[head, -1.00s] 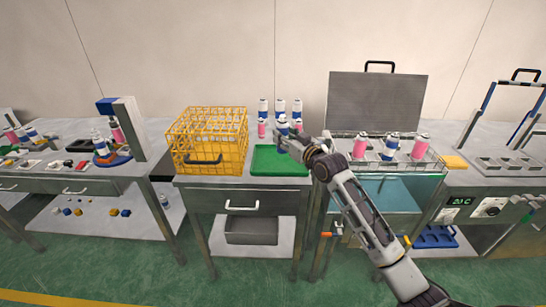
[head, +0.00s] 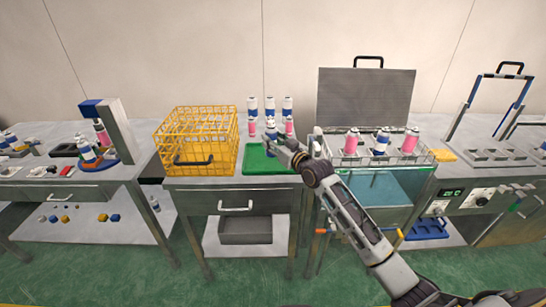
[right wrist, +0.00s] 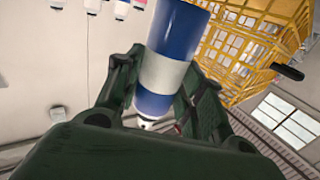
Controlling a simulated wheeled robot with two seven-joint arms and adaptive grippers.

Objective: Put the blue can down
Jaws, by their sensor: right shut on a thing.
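The blue can (head: 270,128) is upright or nearly so at the back part of the green mat (head: 256,166) in the head view. My right gripper (head: 273,142) reaches it from the right and is shut on it. In the right wrist view the blue can (right wrist: 168,75), with a white band, sits between the dark green fingers (right wrist: 155,95). The gripper hides the can's lower part in the head view, so I cannot tell whether it touches the mat. My left gripper is not in view.
A yellow wire crate (head: 190,125) stands left of the mat. Several blue-white and pink cans (head: 287,106) stand behind it. On the right, a water bath (head: 385,185) with a wire rack holds pink and blue cans (head: 382,140). The front of the mat is clear.

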